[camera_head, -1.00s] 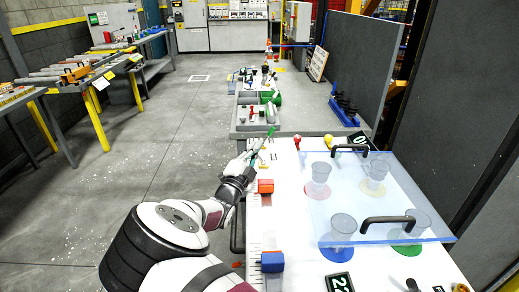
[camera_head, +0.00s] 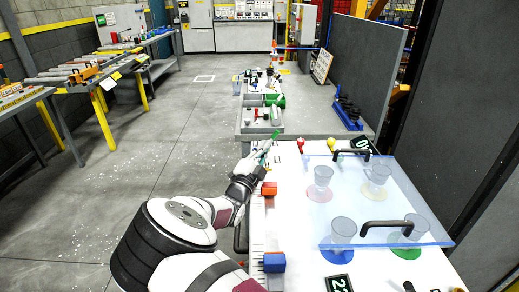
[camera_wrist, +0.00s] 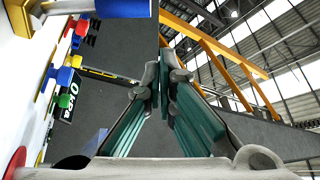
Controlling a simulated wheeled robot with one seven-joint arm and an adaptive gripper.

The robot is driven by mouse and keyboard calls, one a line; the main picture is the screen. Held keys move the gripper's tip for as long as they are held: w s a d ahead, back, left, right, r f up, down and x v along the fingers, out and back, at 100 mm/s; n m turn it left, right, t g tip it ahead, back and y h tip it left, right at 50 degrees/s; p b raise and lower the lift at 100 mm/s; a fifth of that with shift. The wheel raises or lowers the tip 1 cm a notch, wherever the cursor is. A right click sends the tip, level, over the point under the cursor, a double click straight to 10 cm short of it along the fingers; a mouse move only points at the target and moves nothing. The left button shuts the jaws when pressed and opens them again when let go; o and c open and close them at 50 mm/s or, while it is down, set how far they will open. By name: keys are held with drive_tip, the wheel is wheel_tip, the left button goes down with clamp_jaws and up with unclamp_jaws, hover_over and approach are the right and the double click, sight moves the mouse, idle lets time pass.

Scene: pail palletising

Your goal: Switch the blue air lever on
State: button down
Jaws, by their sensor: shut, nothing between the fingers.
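A blue block-shaped part (camera_head: 274,262) sits at the near left edge of the white table (camera_head: 300,215), with an orange-red one (camera_head: 269,188) farther along that edge. I cannot tell whether either is a lever or how it is set. The wrist view shows a smaller blue part (camera_wrist: 65,76) among coloured parts at the left, and a larger blue piece (camera_wrist: 120,8) at the top. My gripper (camera_head: 270,143) is over the far left corner of the white table, apart from the near blue block. Its teal fingers (camera_wrist: 160,75) are shut and empty.
A clear sheet with black handles (camera_head: 388,224) covers several cups on the white table. A grey bench (camera_head: 305,120) with trays and small parts adjoins beyond. A dark partition (camera_head: 365,65) stands at the right. The floor at the left (camera_head: 150,150) is open.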

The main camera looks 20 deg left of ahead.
drive_tip(key=v, duration=0.3)
drive_tip(key=d+v, duration=0.1)
drive_tip(key=v, duration=0.5)
drive_tip(key=shift+s+d+f, duration=0.15)
drive_tip(key=shift+s+d, duration=0.05)
drive_tip(key=shift+s, duration=0.25)
